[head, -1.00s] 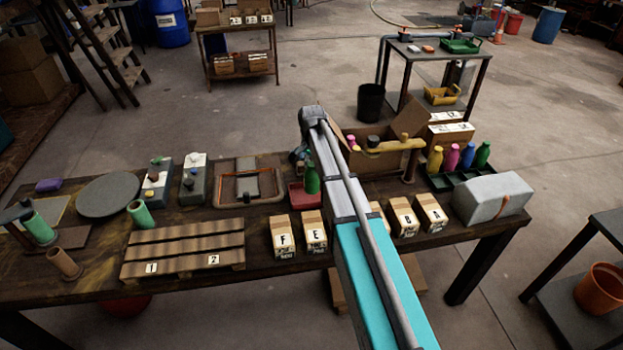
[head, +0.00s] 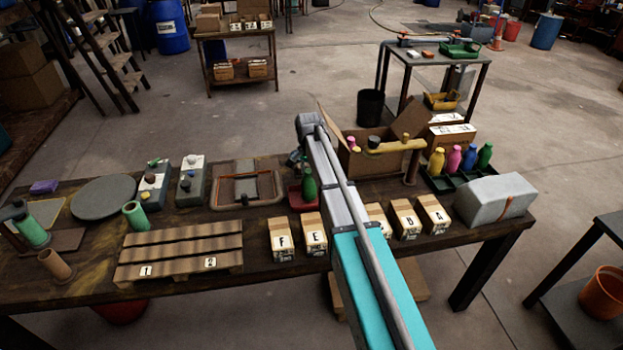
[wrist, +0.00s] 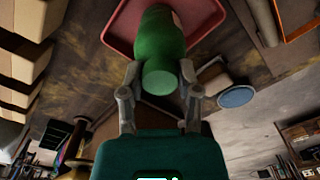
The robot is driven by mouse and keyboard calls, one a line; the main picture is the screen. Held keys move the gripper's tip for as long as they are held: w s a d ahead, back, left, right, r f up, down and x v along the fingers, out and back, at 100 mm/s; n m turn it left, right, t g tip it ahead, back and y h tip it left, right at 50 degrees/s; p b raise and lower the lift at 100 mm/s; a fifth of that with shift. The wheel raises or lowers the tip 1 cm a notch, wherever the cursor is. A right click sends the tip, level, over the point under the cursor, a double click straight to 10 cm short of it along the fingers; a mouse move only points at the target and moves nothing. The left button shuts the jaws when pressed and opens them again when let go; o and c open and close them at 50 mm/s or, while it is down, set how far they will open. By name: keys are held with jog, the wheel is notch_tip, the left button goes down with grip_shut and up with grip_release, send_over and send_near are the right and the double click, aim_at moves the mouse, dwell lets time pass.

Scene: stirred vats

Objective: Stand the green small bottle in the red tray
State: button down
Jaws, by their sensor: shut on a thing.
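The green small bottle (head: 309,187) appears upright at the red tray (head: 294,202), beside my arm in the head view. In the wrist view the bottle (wrist: 160,35) lies between the two fingers of my gripper (wrist: 160,88), its lighter green end facing the camera. My gripper is shut on the bottle near that end. The red tray (wrist: 118,30) shows behind the bottle's far end. I cannot tell whether the bottle's base touches the tray floor. In the head view my arm hides the fingers and part of the tray.
A dark tray (head: 449,187) at the right holds several coloured bottles, including another green one (head: 485,156). An open cardboard box (head: 356,162) stands behind my arm. Lettered boxes (head: 281,240) line the front edge. A tablet-like frame (head: 219,198) lies left of the red tray.

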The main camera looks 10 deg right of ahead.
jog(key=shift+f+b, duration=0.35)
jog(key=shift+f, duration=0.4)
jog(key=shift+c, duration=1.5)
grip_release()
notch_tip(320, 180, up, 12)
jog(key=p, duration=1.2)
jog(key=shift+r, duration=0.2)
jog(key=s+n, duration=0.9)
jog(key=s, duration=2)
jog(key=shift+d, duration=0.4)
